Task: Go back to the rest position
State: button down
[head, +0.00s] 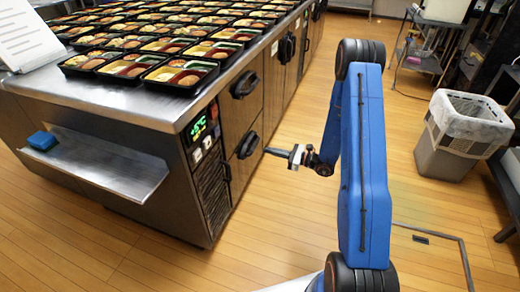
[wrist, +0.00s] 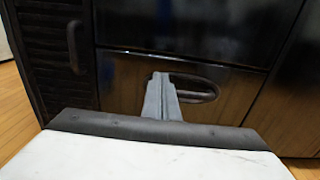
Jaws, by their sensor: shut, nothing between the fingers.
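My gripper (head: 278,153) is at the end of my blue arm, in front of the counter's door side and apart from it in the head view. Its fingers (wrist: 161,98) point at the dark cabinet doors in the wrist view and lie together, shut with nothing between them. The arm is folded, with its blue link upright at the right of centre in the head view.
A steel counter (head: 125,103) carries several filled bento trays (head: 182,76). A steel shelf (head: 110,172) with a blue block (head: 42,141) juts from its near side. A grey bin (head: 455,140) stands at the right. The wooden floor (head: 270,225) between is clear.

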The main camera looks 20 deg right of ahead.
jog(key=s+a+r+n+g+h, duration=0.1)
jog(key=s+a+r+n+g, duration=0.3)
jog(key=s+r, duration=0.35)
jog(key=s+a+r+n+g+h, duration=0.1)
jog(key=s+a+r+n+g, duration=0.25)
jog(key=s+r+n, duration=0.35)
jog(key=s+a+r+n+g+h, duration=0.1)
jog(key=s+a+r+n+g, duration=0.1)
jog(key=s+r+n+g, duration=0.4)
jog(key=s+d+r+n+t+h, duration=0.2)
jog(key=s+d+r+h, duration=0.1)
jog(key=s, duration=0.4)
jog(key=s+d+r+n+t+h, duration=0.3)
jog(key=s+d+r+h, duration=0.1)
jog(key=s, duration=0.3)
jog(key=s+d+r+n+t+h, duration=0.2)
jog(key=s+d+r+n+h, duration=0.1)
jog(key=s, duration=0.5)
jog(key=shift+d+r+t+h, duration=0.15)
jog(key=shift+r+t+h, duration=0.25)
jog(key=shift+h, duration=0.4)
